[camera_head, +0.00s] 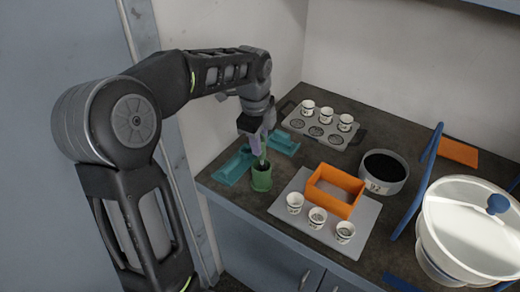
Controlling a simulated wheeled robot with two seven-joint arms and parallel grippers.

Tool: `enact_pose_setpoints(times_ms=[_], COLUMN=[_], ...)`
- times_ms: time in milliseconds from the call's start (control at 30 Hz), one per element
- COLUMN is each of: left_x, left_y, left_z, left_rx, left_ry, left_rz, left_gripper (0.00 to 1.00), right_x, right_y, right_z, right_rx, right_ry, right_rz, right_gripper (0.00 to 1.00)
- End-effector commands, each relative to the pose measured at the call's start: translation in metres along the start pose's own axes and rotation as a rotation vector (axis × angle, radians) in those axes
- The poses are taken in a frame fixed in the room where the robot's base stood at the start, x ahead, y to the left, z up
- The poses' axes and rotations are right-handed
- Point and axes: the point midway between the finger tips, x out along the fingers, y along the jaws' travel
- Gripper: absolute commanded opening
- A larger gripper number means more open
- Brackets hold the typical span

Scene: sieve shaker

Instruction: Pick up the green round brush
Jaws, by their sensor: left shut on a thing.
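The green round brush (263,157) shows as a thin green upright part between my left gripper and a darker green round body (261,180). I cannot tell whether that body is the brush's own head or a separate cup around it. My left gripper (262,146) points down and is shut on the green brush from above, near the counter's left edge. The gripper's fingers hide the top of the brush. My right gripper is out of view.
Teal holders (235,166) lie left of and behind the brush. A grey tray (283,207) with small cups and an orange box (334,190) stands to the right. Behind are a cup rack (326,140) and a dark-filled pan (385,170). A white sieve bowl (465,225) stands far right.

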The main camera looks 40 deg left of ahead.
Motion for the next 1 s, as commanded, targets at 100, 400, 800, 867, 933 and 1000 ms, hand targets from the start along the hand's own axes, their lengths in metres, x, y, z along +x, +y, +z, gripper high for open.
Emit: enact_pose_setpoints(times_ms=[100,400,800,867,933,1000], left_x=[-0.014,-0.070,-0.097,-0.097,-0.097,-0.097], left_y=[-0.006,-0.013,-0.014,-0.014,-0.014,-0.014], left_z=[-0.001,-0.001,-0.001,-0.001,-0.001,-0.001], left_rx=[0.001,0.001,0.001,0.001,0.001,0.001], left_ry=[0.001,0.002,0.001,0.001,0.001,0.001], left_rz=[-0.016,-0.017,-0.005,-0.005,-0.004,-0.004], left_gripper=[0.00,0.00,0.00,0.00,0.00,0.00], right_x=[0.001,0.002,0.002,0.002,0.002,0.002], right_y=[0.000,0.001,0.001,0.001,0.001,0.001], right_z=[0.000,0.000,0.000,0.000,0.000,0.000], right_rx=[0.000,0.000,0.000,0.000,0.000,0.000], right_ry=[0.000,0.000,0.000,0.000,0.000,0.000], right_rz=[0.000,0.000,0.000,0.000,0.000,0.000], right_gripper=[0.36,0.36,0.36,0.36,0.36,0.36])
